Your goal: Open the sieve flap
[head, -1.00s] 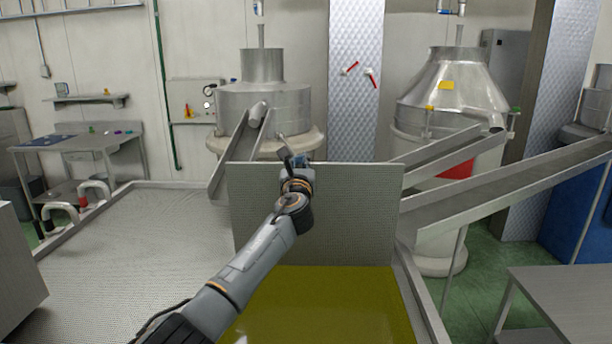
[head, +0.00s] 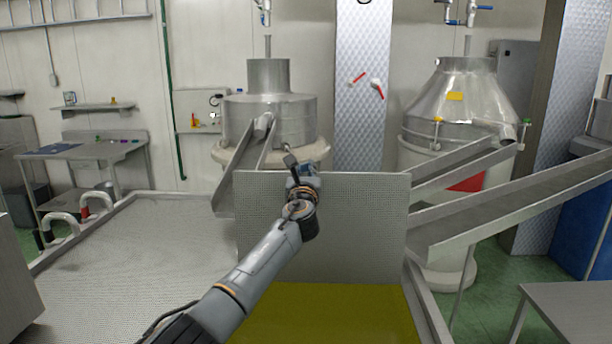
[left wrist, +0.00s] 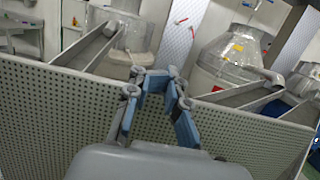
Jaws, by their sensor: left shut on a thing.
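The sieve flap (head: 350,215), a grey perforated metal plate, stands raised and roughly upright, with yellow-green oil (head: 325,315) in the opening in front of it. My left gripper (head: 292,170) is at the flap's top edge, left of its middle. In the left wrist view the gripper (left wrist: 158,82) has its blue fingers at the top rim of the perforated flap (left wrist: 60,120), and it is shut on that edge. The exact finger contact is partly hidden by the hand. My right gripper is in neither view.
A flat perforated sieve surface (head: 140,265) lies to the left, with metal rims. Behind the flap stand metal vessels (head: 268,115) with sloping chutes (head: 510,205). A steel table (head: 575,310) is at the lower right.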

